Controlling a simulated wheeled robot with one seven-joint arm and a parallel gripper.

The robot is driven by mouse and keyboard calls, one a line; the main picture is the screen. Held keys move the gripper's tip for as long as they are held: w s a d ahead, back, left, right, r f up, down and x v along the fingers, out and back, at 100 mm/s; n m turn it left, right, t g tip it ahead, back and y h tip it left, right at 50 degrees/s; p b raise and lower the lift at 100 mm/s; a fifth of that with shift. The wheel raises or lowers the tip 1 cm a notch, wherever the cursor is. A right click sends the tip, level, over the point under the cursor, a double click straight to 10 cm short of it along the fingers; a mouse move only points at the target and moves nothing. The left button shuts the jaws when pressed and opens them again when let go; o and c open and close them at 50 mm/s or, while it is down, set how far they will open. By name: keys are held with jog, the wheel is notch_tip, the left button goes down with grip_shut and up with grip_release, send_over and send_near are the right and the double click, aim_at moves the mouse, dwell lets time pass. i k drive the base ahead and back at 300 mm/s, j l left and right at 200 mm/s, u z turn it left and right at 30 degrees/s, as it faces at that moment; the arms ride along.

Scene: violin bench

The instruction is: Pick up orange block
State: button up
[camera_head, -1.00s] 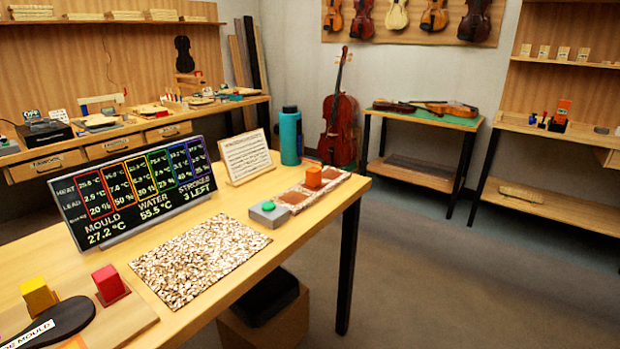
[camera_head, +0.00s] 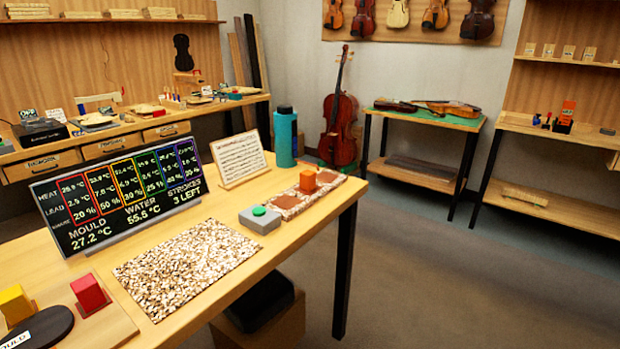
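My gripper is not in view.
A grey box with a green button (camera_head: 260,219) sits left of the strip. A teal bottle (camera_head: 285,138) and a sheet on a stand (camera_head: 239,158) are behind it. A dark display board (camera_head: 120,195), a speckled mat (camera_head: 187,265), a red block (camera_head: 89,292) and a yellow block (camera_head: 15,304) lie further left.

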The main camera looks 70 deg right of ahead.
aim_at(307, 177)
jog(key=k+l+u, duration=0.15)
jog(key=k+l, duration=0.2)
jog(key=l, duration=0.5)
jog(key=k+l+u, duration=0.15)
jog(key=k+l, duration=0.2)
jog(key=l, duration=0.45)
jog(key=k+l+u, duration=0.2)
jog(key=k+l, duration=0.2)
jog(key=l, duration=0.35)
jog(key=k+l+u, duration=0.15)
jog(key=k+l, duration=0.35)
jog(key=l, duration=0.15)
jog(key=k+l+u, duration=0.15)
jog(key=k+l, duration=0.35)
jog(key=l, duration=0.15)
